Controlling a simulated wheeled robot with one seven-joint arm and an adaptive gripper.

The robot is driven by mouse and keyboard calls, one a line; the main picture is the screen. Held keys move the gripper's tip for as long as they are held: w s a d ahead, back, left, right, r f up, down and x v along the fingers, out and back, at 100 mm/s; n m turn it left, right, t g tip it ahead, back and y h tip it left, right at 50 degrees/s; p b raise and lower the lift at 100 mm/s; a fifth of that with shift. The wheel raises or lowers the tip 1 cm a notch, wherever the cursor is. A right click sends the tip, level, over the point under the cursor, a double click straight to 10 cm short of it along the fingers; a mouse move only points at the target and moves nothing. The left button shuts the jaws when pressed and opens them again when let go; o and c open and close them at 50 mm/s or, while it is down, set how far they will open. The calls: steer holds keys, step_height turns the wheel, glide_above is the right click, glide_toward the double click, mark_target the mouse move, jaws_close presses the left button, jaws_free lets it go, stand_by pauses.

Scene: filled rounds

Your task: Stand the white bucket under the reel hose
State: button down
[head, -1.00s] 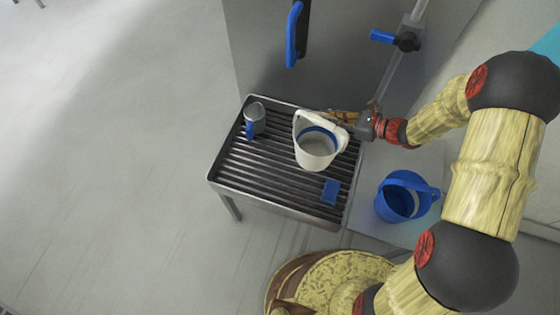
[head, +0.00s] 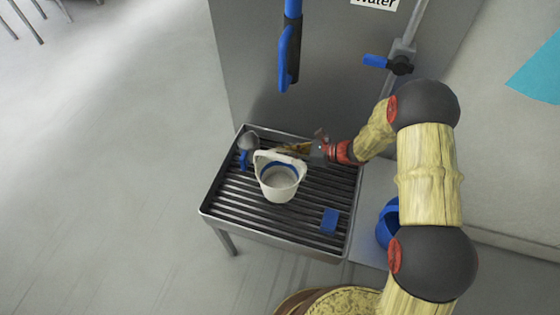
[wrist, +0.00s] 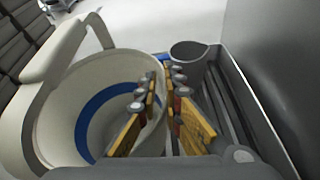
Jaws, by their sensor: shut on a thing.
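The white bucket (head: 279,190) is upright over the slatted metal stand (head: 222,205), near its middle; I cannot tell whether its base touches the slats. It has a white handle and a blue band inside. My gripper (head: 288,149) reaches in from the right and is shut on the bucket's back rim. In the wrist view, the fingers (wrist: 163,95) straddle the wall of the white bucket (wrist: 60,115). The reel hose's blue and black end (head: 289,55) hangs above and behind the bucket; its upper part is out of frame.
A grey jug (head: 248,142) with a blue part stands at the stand's back left corner. A blue block (head: 330,221) lies at the front right. A blue bucket (head: 386,226), partly hidden by my arm, is right of the stand. A blue-handled tap (head: 380,62) is behind.

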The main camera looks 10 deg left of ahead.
steer(key=shift+w+a+f, duration=0.2)
steer(key=shift+a+f, duration=0.45)
steer(key=shift+f, duration=0.15)
steer(key=shift+w+a+f+b, duration=0.15)
steer(key=shift+f+b, duration=0.4)
steer(key=shift+f, duration=0.35)
steer(key=shift+s+a+f+b, duration=0.15)
steer(key=shift+f+b, duration=0.4)
steer(key=shift+f, duration=0.3)
steer(key=shift+w, duration=0.1)
steer(key=shift+f, duration=0.15)
steer(key=c, duration=2)
jaws_free()
steer(key=shift+o, duration=0.4)
steer(key=p+v, duration=0.3)
steer(key=v, duration=0.9)
steer(key=shift+p, duration=0.4)
